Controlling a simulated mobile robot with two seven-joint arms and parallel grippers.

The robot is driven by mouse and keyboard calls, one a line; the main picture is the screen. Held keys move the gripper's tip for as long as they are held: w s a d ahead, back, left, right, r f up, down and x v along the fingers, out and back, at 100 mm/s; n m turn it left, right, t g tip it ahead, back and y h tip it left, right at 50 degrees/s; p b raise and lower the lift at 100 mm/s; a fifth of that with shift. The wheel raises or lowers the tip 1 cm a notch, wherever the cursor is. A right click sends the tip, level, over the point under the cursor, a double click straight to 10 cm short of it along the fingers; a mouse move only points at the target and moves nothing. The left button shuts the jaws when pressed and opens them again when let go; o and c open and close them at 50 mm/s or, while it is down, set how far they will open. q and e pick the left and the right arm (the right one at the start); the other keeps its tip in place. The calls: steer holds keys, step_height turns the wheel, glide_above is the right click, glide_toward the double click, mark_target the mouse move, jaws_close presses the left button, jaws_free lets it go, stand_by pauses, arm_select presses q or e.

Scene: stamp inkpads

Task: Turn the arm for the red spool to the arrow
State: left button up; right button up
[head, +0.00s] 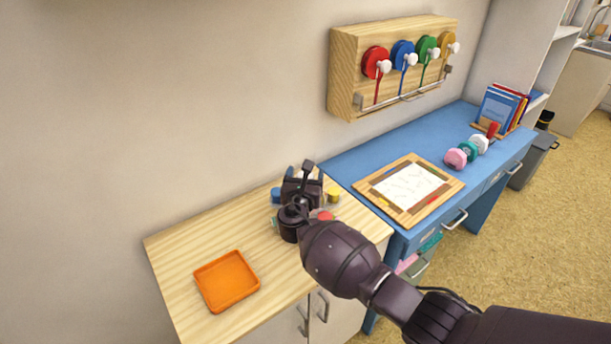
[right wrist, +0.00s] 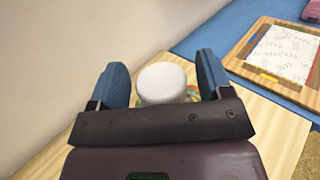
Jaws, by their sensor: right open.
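A wooden box (head: 345,70) on the wall carries the red spool (head: 375,62). A white knob (head: 384,66) sits at its front and a red strip (head: 377,92) hangs below it to a metal bar. My right gripper (head: 301,196) is well away from it, low over the wooden cabinet top. It also shows in the right wrist view (right wrist: 164,68), with its blue fingers apart on both sides of a white rounded knob (right wrist: 161,82). I cannot tell whether they touch it. No arrow can be made out. My left gripper is out of view.
Blue, green and yellow spools stand right of the red one. Coloured pieces, such as a yellow one (head: 333,195), lie partly hidden around my gripper. An orange tray (head: 226,281) is on the cabinet. The blue desk (head: 343,161) holds a framed sheet (head: 410,187).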

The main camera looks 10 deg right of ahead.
steer(key=v, duration=1)
steer(key=shift+s+p, duration=0.35)
steer(key=shift+p, duration=0.1)
steer(key=shift+a, duration=0.1)
